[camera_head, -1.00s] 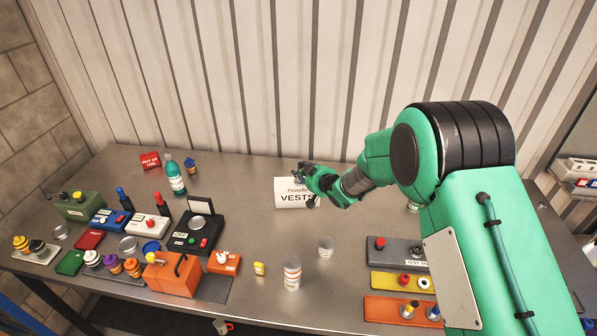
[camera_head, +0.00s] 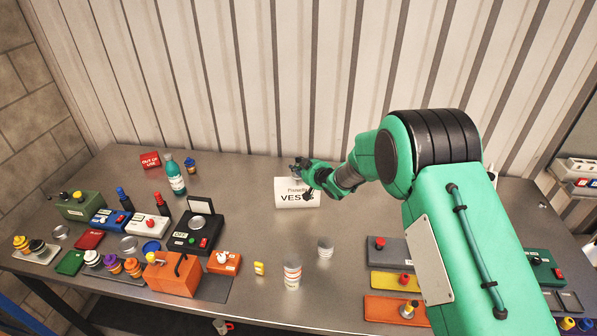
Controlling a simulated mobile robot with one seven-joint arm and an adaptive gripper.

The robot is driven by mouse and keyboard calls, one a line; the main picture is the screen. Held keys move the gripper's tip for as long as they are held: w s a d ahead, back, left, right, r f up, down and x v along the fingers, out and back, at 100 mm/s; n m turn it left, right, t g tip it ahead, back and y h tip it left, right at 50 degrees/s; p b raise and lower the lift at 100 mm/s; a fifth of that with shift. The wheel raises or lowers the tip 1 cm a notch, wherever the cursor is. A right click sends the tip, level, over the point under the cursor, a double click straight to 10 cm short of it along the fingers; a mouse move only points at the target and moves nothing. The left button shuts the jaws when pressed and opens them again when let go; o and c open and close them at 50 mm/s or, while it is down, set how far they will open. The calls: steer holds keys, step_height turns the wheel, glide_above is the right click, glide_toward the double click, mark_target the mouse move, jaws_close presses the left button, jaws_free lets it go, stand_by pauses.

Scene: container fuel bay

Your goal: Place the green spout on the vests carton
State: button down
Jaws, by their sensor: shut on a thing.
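The white vests carton (camera_head: 290,203) stands on the metal bench near the back wall, its printed face towards me. My gripper (camera_head: 300,168) is at the carton's upper edge, above and partly in front of it, and a dark part of it covers the end of the word VESTS. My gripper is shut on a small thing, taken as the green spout. That thing is too small and too covered to make out clearly. I cannot tell whether it touches the carton's top.
A teal bottle (camera_head: 175,178) and a small blue piece (camera_head: 190,165) stand at the back left. A black box (camera_head: 190,241), an orange box (camera_head: 172,274) and several other items crowd the left. Cups (camera_head: 292,275) stand at the front middle.

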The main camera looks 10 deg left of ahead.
steer(key=shift+f, duration=1.15)
steer(key=shift+f, duration=0.2)
steer(key=c, duration=1.5)
jaws_free()
steer(key=shift+o, duration=0.2)
steer(key=shift+r, duration=0.1)
steer(key=shift+r, duration=0.1)
steer(key=v, duration=1.2)
